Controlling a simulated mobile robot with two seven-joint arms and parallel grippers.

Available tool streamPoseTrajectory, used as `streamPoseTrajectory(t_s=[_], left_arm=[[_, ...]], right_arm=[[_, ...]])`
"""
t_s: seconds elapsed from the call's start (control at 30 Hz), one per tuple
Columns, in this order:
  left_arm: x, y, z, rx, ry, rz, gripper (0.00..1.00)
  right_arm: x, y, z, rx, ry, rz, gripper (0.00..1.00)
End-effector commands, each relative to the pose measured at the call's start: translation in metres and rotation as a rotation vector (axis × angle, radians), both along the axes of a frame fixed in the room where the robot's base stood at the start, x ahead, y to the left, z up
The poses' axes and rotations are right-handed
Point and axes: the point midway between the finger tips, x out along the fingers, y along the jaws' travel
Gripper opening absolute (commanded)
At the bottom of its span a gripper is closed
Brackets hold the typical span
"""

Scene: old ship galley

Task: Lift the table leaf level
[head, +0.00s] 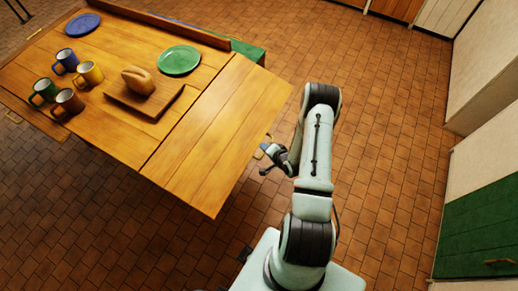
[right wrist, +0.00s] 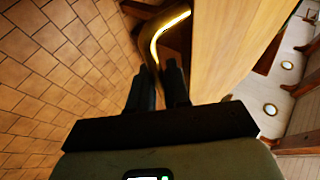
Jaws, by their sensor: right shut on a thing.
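The wooden table leaf (head: 222,130) extends from the right end of the table (head: 150,140), joined along a seam. It looks about level with the tabletop, though a small tilt is hard to judge. My right gripper (head: 267,154) is at the leaf's outer right edge. It is shut on a bent brass handle (right wrist: 160,38), which shows between the dark fingers (right wrist: 160,85) in the right wrist view. The leaf's wooden face (right wrist: 230,50) stands just right of the handle there. My left gripper is not in view.
On the table are a loaf (head: 138,79) on a board (head: 118,95), a green plate (head: 179,60), a blue plate (head: 83,25) and several mugs (head: 88,73). A green bench-like thing (head: 249,51) stands behind. The tiled floor (head: 385,130) right of my arm is clear.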

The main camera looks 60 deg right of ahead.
Motion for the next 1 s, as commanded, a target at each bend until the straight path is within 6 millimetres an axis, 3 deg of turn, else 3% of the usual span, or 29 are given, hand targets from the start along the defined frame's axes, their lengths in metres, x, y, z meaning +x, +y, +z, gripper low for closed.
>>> streamPoseTrajectory(t_s=[0.03, 0.1, 0.4, 0.63, 1.0], left_arm=[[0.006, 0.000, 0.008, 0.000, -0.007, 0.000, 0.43], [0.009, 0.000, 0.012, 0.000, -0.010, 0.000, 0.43], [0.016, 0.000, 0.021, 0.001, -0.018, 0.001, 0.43], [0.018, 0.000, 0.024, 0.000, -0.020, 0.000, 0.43], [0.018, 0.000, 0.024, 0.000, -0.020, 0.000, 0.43]], right_arm=[[0.001, -0.003, 0.022, -0.013, 0.025, -0.001, 0.00], [-0.002, -0.003, 0.036, -0.017, 0.071, -0.001, 0.00], [-0.007, -0.003, 0.082, -0.027, 0.212, 0.001, 0.00], [-0.007, -0.003, 0.094, -0.030, 0.254, -0.001, 0.00], [-0.007, -0.003, 0.096, -0.030, 0.261, 0.001, 0.00]])
